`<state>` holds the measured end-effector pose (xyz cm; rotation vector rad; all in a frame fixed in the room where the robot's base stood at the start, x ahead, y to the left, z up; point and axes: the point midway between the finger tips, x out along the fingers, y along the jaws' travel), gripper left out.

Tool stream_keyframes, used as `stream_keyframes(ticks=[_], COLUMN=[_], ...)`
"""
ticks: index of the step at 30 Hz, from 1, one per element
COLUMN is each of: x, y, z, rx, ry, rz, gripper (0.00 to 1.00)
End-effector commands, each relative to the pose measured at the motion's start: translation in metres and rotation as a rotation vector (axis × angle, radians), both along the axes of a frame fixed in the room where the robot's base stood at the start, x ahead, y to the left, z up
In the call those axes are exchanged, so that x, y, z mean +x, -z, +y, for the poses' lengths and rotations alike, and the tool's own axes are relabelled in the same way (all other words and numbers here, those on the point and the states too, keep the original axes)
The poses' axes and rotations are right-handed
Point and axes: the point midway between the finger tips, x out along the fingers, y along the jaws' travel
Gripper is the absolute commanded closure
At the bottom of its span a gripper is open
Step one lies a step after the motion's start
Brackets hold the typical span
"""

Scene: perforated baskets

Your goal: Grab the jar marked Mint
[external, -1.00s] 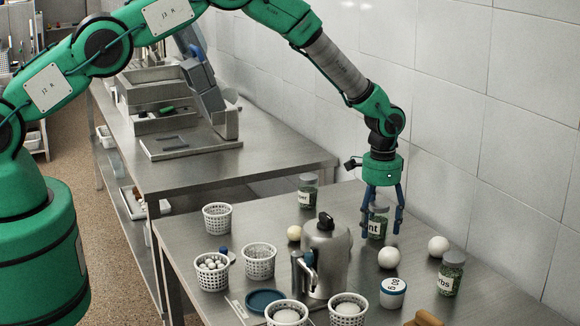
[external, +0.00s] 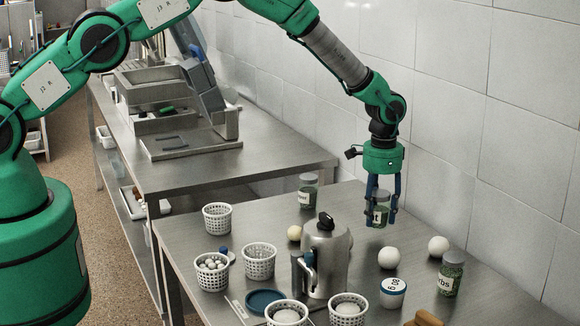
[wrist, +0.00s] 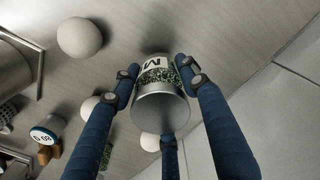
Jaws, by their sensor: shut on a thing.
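The jar with the label ending in "nt" (external: 380,213), a glass jar of green flakes with a grey lid, is between the blue fingers of my gripper (external: 382,221) in the external view. The fingers are shut on its sides, and it seems to hang a little above the table, upright. In the wrist view the jar (wrist: 160,104) shows its lid toward the camera and an "M" on its label, with the fingers around it. The rest of its label is hidden.
A jar marked "rbs" (external: 451,275) stands at the right, another jar (external: 308,192) behind. White balls (external: 389,258) (external: 438,246), a lidded tub (external: 393,293) and a metal pot (external: 328,259) are nearby. Several perforated baskets (external: 259,261) stand left and in front. A tiled wall is behind.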

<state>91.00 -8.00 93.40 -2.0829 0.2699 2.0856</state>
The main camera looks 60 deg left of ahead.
Motion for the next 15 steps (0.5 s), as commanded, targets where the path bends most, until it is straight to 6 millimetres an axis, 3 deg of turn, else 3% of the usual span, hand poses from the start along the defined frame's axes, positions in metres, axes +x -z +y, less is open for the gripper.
stream_keyframes(ticks=[6,15], x=[0.001,0.001], y=[-0.034,-0.065], z=[0.000,0.000], rx=[0.000,-0.001], ry=[0.000,0.000], rz=[-0.003,-0.002], gripper=[0.93,0.93])
